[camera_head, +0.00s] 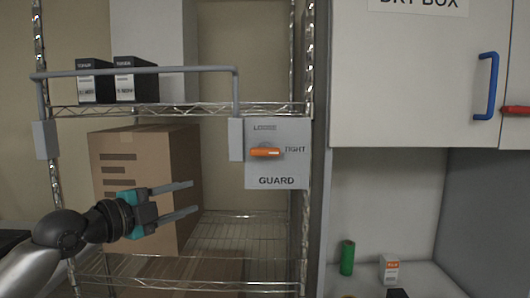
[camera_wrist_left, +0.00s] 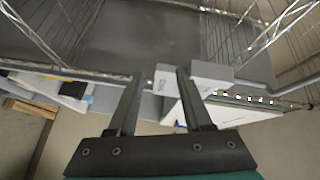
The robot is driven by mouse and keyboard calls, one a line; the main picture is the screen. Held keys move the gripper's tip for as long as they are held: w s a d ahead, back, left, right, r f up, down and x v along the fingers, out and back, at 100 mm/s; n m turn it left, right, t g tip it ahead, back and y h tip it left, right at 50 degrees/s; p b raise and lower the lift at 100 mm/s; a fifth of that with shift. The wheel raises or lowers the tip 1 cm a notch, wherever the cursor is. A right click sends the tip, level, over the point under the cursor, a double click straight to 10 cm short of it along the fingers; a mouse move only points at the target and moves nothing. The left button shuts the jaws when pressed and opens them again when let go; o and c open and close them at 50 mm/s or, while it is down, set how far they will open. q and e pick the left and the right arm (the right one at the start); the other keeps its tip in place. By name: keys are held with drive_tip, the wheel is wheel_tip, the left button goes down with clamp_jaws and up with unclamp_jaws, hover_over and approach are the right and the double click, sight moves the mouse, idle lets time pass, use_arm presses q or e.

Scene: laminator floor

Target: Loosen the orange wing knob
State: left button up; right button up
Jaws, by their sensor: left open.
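The orange wing knob (camera_head: 265,152) sits on a grey plate (camera_head: 270,178) marked GUARD, fixed at the right post of the wire rack. The knob lies horizontal, with its end toward the word TIGHT; a second word is printed above it. My left gripper (camera_head: 196,198) is open and empty, below and to the left of the knob, in front of a cardboard box. Its two fingers point right and are apart from the plate. In the left wrist view, the open fingers (camera_wrist_left: 158,78) have nothing clearly between them. My right gripper is not in view.
A grey guard bar (camera_head: 140,71) crosses the upper shelf before two black-and-white boxes (camera_head: 122,80). The cardboard box (camera_head: 185,165) stands behind my left gripper. At right are a white cabinet with a blue handle (camera_head: 487,86), a green cylinder (camera_head: 347,257) and a small carton (camera_head: 390,268).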

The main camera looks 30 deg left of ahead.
use_arm(q)
drive_tip(key=s+d+r+m+h+p, duration=0.25)
drive_tip(key=d+r+m, duration=0.25)
drive_tip(key=d+r, duration=0.25)
approach(257, 151)
drive_tip(key=shift+h, duration=0.45)
drive_tip(key=x, duration=0.4)
drive_tip(key=shift+w+f, duration=0.25)
drive_tip(key=shift+w, duration=0.1)
drive_tip(key=shift+x, duration=1.1)
drive_tip(key=shift+w+p, duration=0.45)
drive_tip(key=shift+p+x, duration=0.6)
drive_tip(key=shift+x, duration=0.2)
drive_tip(key=shift+w+d+r+p, duration=0.1)
drive_tip(key=shift+w+p, duration=0.5)
drive_tip(key=shift+p, duration=0.1)
drive_tip(key=shift+w+d+p, duration=0.35)
drive_tip(key=shift+w+p, duration=0.1)
drive_tip(key=shift+w, duration=0.2)
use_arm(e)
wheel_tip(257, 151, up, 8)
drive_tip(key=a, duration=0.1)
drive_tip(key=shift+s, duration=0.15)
